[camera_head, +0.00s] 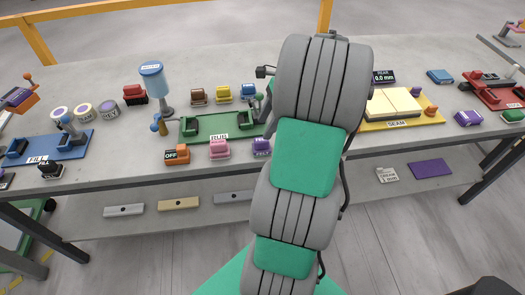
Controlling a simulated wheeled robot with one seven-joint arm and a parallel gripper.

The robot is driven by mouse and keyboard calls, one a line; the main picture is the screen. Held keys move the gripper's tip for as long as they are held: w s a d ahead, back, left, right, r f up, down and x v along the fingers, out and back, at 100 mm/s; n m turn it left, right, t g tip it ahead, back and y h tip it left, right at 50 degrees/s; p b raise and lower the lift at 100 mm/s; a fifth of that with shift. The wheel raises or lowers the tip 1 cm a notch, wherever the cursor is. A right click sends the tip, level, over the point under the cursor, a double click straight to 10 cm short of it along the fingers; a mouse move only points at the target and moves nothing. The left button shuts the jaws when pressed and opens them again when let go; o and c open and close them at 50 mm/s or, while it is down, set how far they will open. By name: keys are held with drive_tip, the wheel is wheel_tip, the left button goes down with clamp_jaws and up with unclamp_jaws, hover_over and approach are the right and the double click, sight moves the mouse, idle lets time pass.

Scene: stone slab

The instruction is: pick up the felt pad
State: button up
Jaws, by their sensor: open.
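A small purple block (261,144) with a white label stands at the front of the bench, just left of my arm. The label seems to begin with "FEL", and my arm hides the block's right side. It is beside the front right corner of the green tray marked RUB (190,137). My arm rises through the middle of the view and over the bench. My gripper is not visible, and I cannot tell how far it is from the block.
The grey stone bench (330,52) also holds a pink block (219,149), an orange OFF block (177,155), a blue lamp-like post (153,82) and a yellow SCAN tray (399,124). A lower shelf holds flat bars and a purple sheet (430,169). The bench's back strip is mostly clear.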

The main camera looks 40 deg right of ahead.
sight(262, 140)
drive_tip(key=shift+m, duration=0.5)
drive_tip(key=x, duration=0.5)
drive_tip(key=d+b+x, duration=0.1)
drive_tip(key=x, duration=0.2)
drive_tip(key=shift+s+d+f, duration=0.15)
drive_tip(key=shift+s+f, duration=0.05)
drive_tip(key=shift+c, duration=0.4)
clamp_jaws()
drive_tip(key=shift+r, duration=0.1)
